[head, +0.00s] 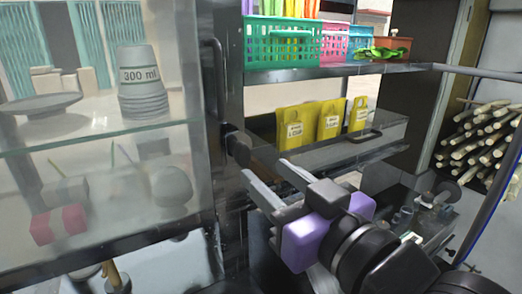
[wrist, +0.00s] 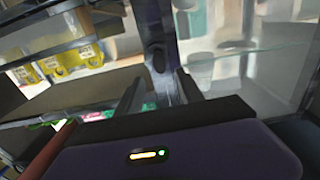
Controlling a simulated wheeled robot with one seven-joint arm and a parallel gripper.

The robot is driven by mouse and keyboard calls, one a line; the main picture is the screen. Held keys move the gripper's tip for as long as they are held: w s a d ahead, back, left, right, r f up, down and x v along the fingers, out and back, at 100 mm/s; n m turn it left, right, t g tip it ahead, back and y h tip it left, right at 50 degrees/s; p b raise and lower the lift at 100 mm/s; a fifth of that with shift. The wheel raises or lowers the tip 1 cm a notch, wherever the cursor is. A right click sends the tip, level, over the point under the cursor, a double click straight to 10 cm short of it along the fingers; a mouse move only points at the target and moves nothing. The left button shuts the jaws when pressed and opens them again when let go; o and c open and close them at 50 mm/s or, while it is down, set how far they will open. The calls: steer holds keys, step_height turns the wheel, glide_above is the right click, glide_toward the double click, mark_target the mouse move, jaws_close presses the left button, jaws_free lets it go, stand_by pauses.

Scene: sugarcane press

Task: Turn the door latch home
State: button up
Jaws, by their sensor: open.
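The door latch (head: 238,148) is a dark rounded knob on the dark frame at the edge of the glass door (head: 110,215). It also shows as a dark upright oval in the wrist view (wrist: 157,62). Whether it is fully turned is hard to tell. My gripper (head: 266,173) is open and empty, its fingertips just right of and below the latch in the head view. In the wrist view my gripper (wrist: 158,92) has its fingers on either side of the line to the latch, with the latch beyond the tips. No contact shows.
A dark upright handle (head: 218,80) is on the door frame above the latch. Behind the glass are stacked 300 ml cups (head: 142,85). To the right, a shelf holds a green basket (head: 285,43), above a tray with yellow packets (head: 330,120). Cane stalks (head: 485,135) are stacked far right.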

mark_target(245, 159)
steer(key=x, duration=0.2)
steer(key=p+x, duration=0.1)
steer(key=x, duration=0.2)
steer(key=p+x, duration=0.1)
steer(key=x, duration=0.1)
steer(key=shift+w+a+f, duration=0.2)
steer(key=shift+w+f, duration=0.15)
steer(key=shift+f, duration=0.05)
jaws_close()
